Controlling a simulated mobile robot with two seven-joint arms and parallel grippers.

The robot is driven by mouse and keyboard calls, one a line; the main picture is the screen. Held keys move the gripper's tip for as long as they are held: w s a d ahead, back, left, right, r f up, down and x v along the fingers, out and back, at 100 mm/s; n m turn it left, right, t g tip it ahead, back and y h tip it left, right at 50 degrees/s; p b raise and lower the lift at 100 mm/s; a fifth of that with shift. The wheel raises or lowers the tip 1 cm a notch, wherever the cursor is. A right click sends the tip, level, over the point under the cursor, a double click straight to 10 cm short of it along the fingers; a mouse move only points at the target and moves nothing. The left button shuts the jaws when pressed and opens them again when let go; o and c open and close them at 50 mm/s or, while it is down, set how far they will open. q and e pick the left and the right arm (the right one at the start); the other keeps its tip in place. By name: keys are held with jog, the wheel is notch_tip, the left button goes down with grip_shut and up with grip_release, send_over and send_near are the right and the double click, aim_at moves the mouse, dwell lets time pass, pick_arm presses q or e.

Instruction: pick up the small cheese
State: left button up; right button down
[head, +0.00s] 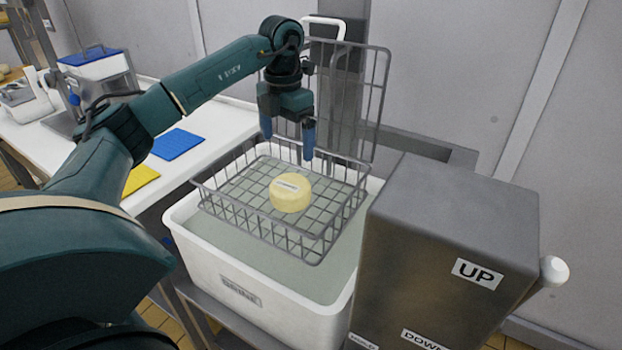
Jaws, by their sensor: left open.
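The small cheese (290,193) is a pale yellow round with a label on top. It sits in a grey wire basket (268,236), near the basket's right half. My left gripper (288,143) is open and empty, with its blue fingertips pointing down. It is above the back part of the basket, behind and above the cheese in the picture, and apart from it. My right gripper is not in the head view.
The basket is over a white tub (222,268) of liquid, its wire lid (375,100) standing open behind. A grey box (440,240) marked UP and DOWN stands to the right. A white counter (215,125) with blue and yellow cloths (178,144) is at left.

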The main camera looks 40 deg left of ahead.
aim_at(290, 183)
pick_arm(q)
notch_tip(290, 183, down, 7)
jog(key=shift+s+f, duration=0.15)
jog(key=shift+d+f, duration=0.2)
jog(key=shift+f, duration=2.7)
jog(key=shift+c, duration=0.3)
jog(key=shift+r, duration=0.1)
jog(key=c, duration=1.1)
